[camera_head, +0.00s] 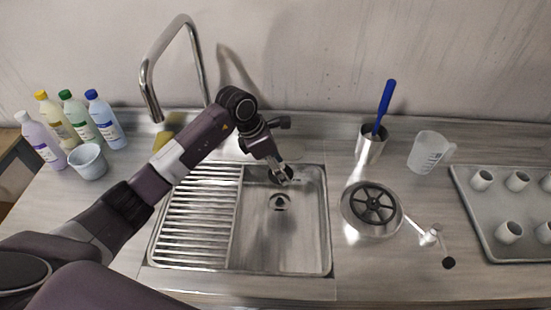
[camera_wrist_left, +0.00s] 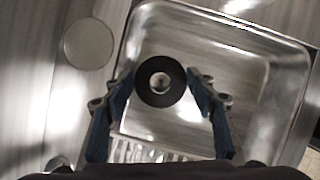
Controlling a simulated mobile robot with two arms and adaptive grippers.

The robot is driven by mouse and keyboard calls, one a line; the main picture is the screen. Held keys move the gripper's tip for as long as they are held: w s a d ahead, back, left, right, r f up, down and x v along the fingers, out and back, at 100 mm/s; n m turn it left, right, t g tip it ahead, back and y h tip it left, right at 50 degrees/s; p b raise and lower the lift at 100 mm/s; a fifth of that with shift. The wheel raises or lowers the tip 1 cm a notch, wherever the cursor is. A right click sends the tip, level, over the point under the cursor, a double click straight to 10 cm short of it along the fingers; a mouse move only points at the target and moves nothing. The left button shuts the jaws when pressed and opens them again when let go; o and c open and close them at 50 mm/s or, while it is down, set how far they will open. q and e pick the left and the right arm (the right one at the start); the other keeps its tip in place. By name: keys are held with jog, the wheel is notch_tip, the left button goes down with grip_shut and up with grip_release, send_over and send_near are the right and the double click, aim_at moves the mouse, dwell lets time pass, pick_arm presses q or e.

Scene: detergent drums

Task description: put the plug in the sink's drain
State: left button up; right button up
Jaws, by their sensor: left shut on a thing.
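The steel sink (camera_head: 327,240) has a ribbed draining part on the left and a basin on the right. The round drain (camera_head: 279,201) shows in the basin floor, dark in its middle. My left gripper (camera_head: 282,176) is above the back part of the basin, just behind the drain in the picture. In the left wrist view my left gripper (camera_wrist_left: 162,78) is shut on the plug (camera_wrist_left: 147,94), a black disc with a silver middle, between its fingertips. The plug is hard to make out in the head view. The drain is not clear in the wrist view. My right gripper is out of view.
A tall tap (camera_head: 146,85) stands behind the sink. Several bottles (camera_head: 75,118) and a small white bucket (camera_head: 88,161) are at left. Right of the sink are a round metal piece with a black wheel (camera_head: 372,207), a brush holder (camera_head: 370,147), a jug (camera_head: 427,152) and a cup tray (camera_head: 478,215).

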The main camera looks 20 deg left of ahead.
pick_arm(q)
jog(key=b, duration=0.8)
send_over(283, 201)
jog(key=a, duration=0.1)
jog(key=shift+s+a+f, duration=0.1)
jog(key=shift+s+f, duration=0.1)
jog(key=shift+f, duration=2.95)
jog(key=shift+s+f, duration=0.2)
jog(key=shift+f, duration=2.95)
jog(key=shift+f+b, duration=0.6)
jog(key=shift+f, duration=0.4)
jog(key=o, duration=1.2)
jog(key=shift+o, duration=0.2)
jog(key=shift+r, duration=0.1)
jog(key=shift+a+r, duration=0.1)
jog(key=shift+r, duration=0.1)
jog(key=v, duration=1.1)
jog(key=shift+s+r, duration=0.2)
